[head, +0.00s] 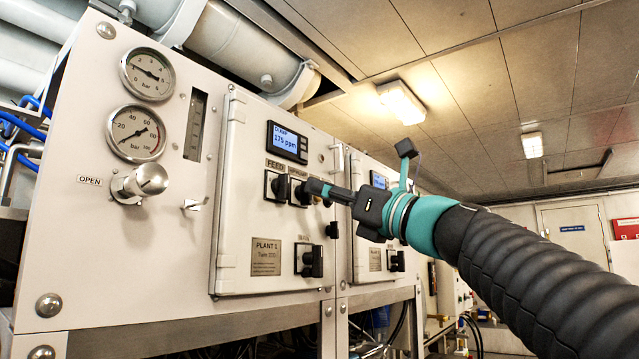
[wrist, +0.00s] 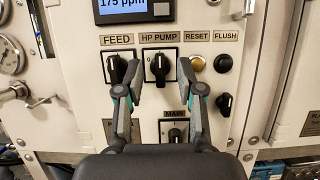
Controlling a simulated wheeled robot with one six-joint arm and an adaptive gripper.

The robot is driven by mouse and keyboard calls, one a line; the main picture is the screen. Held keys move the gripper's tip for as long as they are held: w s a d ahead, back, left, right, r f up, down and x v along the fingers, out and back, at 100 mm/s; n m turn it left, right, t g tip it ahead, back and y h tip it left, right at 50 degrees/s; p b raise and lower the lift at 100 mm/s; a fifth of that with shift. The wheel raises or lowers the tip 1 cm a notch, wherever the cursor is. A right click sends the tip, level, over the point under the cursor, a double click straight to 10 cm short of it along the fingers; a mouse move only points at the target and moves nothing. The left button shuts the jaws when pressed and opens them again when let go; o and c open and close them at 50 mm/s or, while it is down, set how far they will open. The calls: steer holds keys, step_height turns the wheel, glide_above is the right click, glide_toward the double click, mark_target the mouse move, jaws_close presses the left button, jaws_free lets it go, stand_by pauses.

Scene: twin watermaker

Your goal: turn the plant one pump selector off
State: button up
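The plant one pump selector is a black knob (wrist: 158,70) on a square plate under the HP PUMP label in the wrist view. Its handle stands about upright. In the head view the selector (head: 298,194) is partly hidden by my gripper (head: 314,187), which points at the panel. In the wrist view my gripper (wrist: 159,66) is open, one finger to the left and one to the right of the selector, with visible gaps. Nothing is held. Whether the fingertips are level with the knob in depth I cannot tell.
The FEED knob (wrist: 118,70) is close by the left finger. The RESET button (wrist: 197,63), FLUSH button (wrist: 223,63) and a small black knob (wrist: 224,102) are to the right. The MAIN switch (wrist: 175,133) is below. The display (head: 287,142) reads 175 ppm.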

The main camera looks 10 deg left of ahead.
mark_target(305, 194)
steer(key=x, duration=0.3)
steer(key=shift+a+p, duration=0.2)
steer(key=shift+p, duration=0.1)
jaws_close()
